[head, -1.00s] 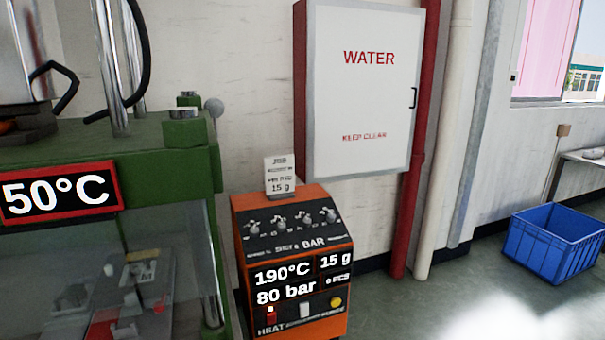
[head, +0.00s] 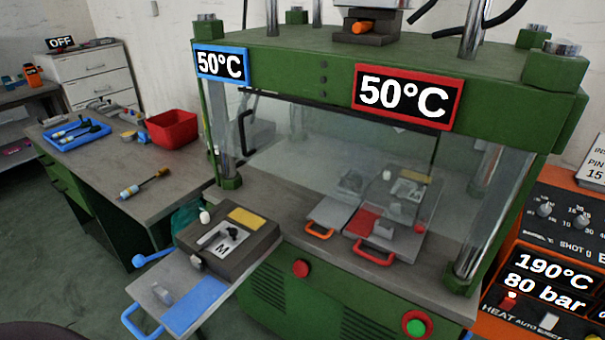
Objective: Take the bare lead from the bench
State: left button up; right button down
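The bench (head: 175,175) stands at the left of the head view. A blue tray (head: 54,147) on it holds several small dark pieces with pale ends (head: 78,136), which may be leads. A slim tool-like piece with an orange end (head: 144,184) lies on the bare bench top in front of the tray. I cannot tell for sure which piece is the bare lead. Neither of my grippers is in view.
A red bin (head: 172,130) stands on the bench. To its right is the green press (head: 340,300) with a clear guard and a mould (head: 225,238) on a pulled-out slide with blue handles. An orange control unit (head: 560,230) stands at the right. Grey floor (head: 60,270) is free at front left.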

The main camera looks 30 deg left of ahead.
aim_at(131, 191)
jog(key=u, duration=1.95)
jog(key=j+u, duration=0.1)
jog(key=u, duration=0.35)
jog(key=j+u, duration=0.15)
jog(key=u, duration=0.3)
jog(key=i+u, duration=0.1)
jog(key=u, duration=0.35)
jog(key=j+u, duration=0.15)
jog(key=u, duration=0.3)
jog(key=i+z, duration=0.45)
jog(key=i, duration=0.25)
jog(key=i+j+z, duration=0.15)
jog(key=i, duration=0.4)
jog(key=i+j+z, duration=0.15)
jog(key=i, duration=0.35)
